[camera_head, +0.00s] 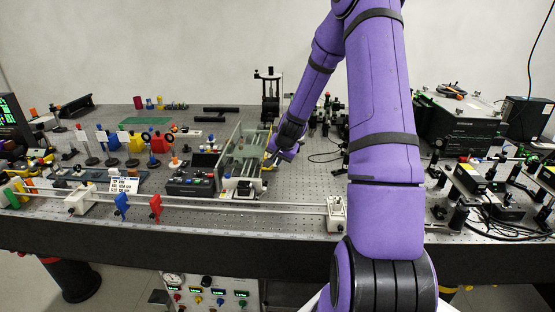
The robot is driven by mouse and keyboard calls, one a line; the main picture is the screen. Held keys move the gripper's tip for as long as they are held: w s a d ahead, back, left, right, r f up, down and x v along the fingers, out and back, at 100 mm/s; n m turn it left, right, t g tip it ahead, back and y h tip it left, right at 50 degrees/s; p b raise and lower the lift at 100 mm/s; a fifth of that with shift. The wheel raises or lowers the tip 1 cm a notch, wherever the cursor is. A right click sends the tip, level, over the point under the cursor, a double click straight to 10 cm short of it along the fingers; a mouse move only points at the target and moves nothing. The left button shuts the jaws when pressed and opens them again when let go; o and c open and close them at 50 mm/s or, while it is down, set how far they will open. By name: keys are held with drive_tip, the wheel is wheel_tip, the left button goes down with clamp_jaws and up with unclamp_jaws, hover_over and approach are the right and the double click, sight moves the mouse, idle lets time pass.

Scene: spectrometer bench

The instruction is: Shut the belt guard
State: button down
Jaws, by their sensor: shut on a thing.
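The belt guard (229,150) looks like a clear panel standing tilted on the left side of a small belt unit (243,187) near the middle of the bench. Pale belts or rails show behind and beside the clear panel. My gripper (270,161) reaches in from the upper right and is at the right side of this unit, by a small yellow part. It appears shut on a part of the guard there, but the fingertips are small and the exact contact is hard to see.
A long rail (270,207) runs along the bench front, with blue and red flags (155,207) on it. A dark control box (190,182) stands just left of the belt unit. Optics crowd the left and right; my arm hides part of the bench at right.

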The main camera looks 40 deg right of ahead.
drive_tip(key=shift+s+a+f, duration=0.15)
drive_tip(key=shift+s+f, duration=0.05)
drive_tip(key=shift+f, duration=0.15)
drive_tip(key=s+d+r, duration=0.4)
drive_tip(key=s+r, duration=0.4)
drive_tip(key=r, duration=0.1)
drive_tip(key=shift+s, duration=0.25)
drive_tip(key=shift+d, duration=0.1)
